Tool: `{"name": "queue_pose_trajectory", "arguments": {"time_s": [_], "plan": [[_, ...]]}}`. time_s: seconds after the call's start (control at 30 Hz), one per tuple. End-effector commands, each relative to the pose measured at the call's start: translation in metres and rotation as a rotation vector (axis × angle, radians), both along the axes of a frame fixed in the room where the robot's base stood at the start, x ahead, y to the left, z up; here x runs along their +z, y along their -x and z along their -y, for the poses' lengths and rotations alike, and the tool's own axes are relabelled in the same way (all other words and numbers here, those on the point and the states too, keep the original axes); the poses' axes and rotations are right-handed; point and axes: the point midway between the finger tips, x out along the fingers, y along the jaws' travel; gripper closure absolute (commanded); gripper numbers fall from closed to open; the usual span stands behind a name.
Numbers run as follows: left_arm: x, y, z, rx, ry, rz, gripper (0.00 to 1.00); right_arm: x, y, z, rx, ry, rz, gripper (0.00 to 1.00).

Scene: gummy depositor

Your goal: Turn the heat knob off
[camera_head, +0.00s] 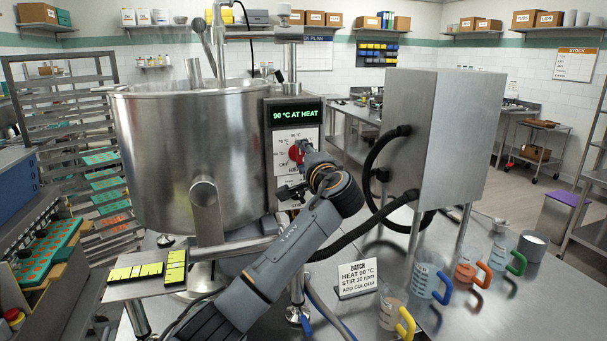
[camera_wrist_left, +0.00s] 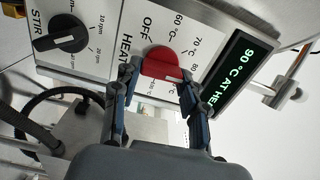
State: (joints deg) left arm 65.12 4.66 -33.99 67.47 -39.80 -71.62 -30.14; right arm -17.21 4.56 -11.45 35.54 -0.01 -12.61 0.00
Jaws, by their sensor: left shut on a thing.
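The red heat knob (camera_head: 296,153) is on the white front panel of the steel kettle (camera_head: 190,150), below a display (camera_head: 296,115) that reads "90 °C AT HEAT". My left gripper (camera_head: 303,160) reaches the panel from below right and is shut on the knob. In the left wrist view the red knob (camera_wrist_left: 160,64) sits between the two fingers of my left gripper (camera_wrist_left: 158,82). The dial around it shows OFF, 60 °C, 70 °C and 80 °C; the fingers hide part of the scale. My right gripper is not in view.
A black stir knob (camera_wrist_left: 62,35) is beside the heat dial. A steel box (camera_head: 440,130) with black hoses stands right of the panel. A batch card (camera_head: 357,280) and several handled jugs (camera_head: 424,280) stand on the steel table. Yellow-topped pieces lie on a small shelf at left.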

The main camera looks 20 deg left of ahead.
Motion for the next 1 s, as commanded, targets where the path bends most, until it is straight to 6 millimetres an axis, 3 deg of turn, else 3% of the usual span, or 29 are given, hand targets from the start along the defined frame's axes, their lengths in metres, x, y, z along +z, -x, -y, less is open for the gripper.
{"name": "queue_pose_trajectory", "arguments": {"time_s": [0.03,0.4,1.0], "plan": [[-0.008,0.000,0.001,-0.001,0.041,0.024,0.88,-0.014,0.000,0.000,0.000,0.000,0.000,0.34],[-0.005,0.000,0.001,-0.002,0.333,0.219,0.88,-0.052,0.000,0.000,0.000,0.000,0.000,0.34],[-0.001,0.001,-0.001,0.001,0.805,0.536,0.88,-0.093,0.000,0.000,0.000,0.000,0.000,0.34]]}}
